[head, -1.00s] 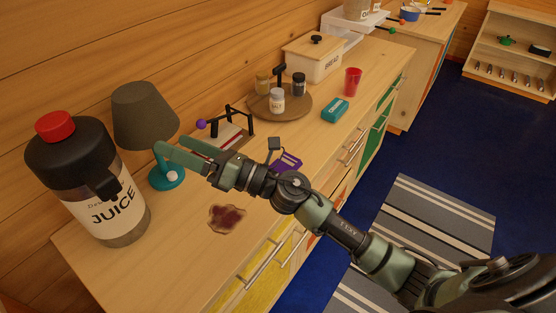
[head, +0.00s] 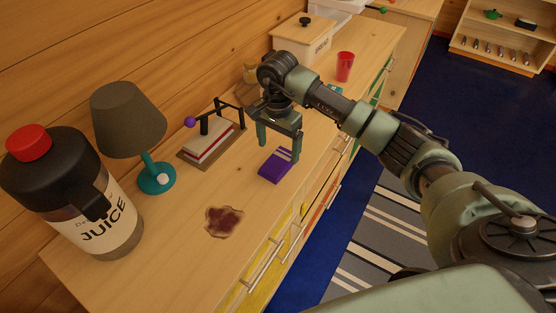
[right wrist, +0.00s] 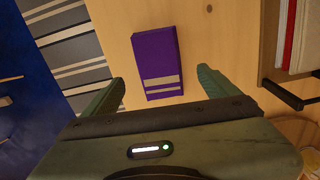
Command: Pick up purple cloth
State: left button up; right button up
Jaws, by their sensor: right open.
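The purple cloth (head: 273,167) is a folded rectangle with pale stripes at one end. It lies flat on the wooden counter near its front edge. My right gripper (head: 278,153) is open and points down, just above the cloth in the head view. In the right wrist view the cloth (right wrist: 155,62) lies ahead of and between the two spread fingers (right wrist: 162,85), and no contact shows. My left gripper is not in view.
A juice jug (head: 100,225), a teal lamp (head: 155,178) and a napkin holder (head: 212,142) stand to the left. A red cup (head: 345,67) and bread box (head: 303,47) stand farther back.

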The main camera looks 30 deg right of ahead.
aim_at(279, 159)
notch_tip(279, 159, down, 5)
jog(key=shift+d+r+p, duration=0.1)
jog(key=shift+r+p, duration=0.05)
jog(key=shift+p, duration=0.9)
jog(key=shift+f, duration=0.35)
jog(key=shift+w, duration=0.1)
jog(key=shift+c, duration=0.3)
jog(key=c, duration=1.3)
jog(key=shift+c, duration=0.2)
